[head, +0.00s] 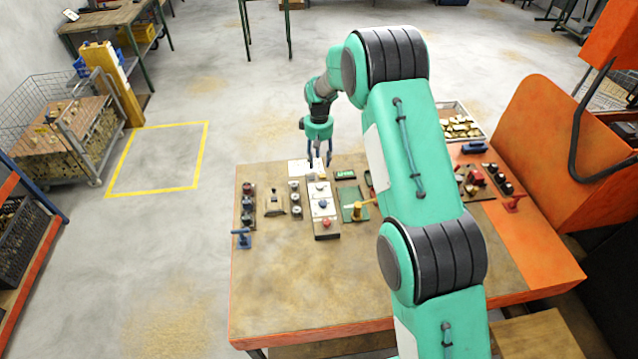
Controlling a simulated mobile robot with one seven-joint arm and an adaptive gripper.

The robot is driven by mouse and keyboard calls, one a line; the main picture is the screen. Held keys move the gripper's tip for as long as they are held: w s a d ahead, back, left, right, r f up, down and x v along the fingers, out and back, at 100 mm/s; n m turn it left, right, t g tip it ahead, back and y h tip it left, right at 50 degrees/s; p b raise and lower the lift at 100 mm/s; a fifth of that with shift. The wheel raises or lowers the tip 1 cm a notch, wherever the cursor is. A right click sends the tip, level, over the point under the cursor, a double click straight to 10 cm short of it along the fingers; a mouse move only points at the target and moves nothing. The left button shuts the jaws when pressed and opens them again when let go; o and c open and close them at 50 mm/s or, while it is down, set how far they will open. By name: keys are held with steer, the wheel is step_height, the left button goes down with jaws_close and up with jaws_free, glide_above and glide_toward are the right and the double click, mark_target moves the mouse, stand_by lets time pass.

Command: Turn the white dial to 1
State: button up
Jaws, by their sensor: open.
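My gripper (320,163) is open and empty, pointing down over the back edge of the workbench, near a white plate or sheet (299,169). My green arm reaches to it from the lower right. In front of the gripper stands a grey panel (325,235) with white labels, a blue control and a red one. Left of it is a dark strip (296,212) with several small pale knobs. I cannot tell which part is the white dial, and no numbers are readable at this size.
The wooden workbench (300,285) is clear at the front. A bin of brass pieces (460,128) is behind right.

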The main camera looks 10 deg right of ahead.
mark_target(319, 185)
steer(key=shift+f, duration=0.1)
steer(key=shift+f+p, duration=0.7)
steer(key=shift+f, duration=6.1)
jaws_close()
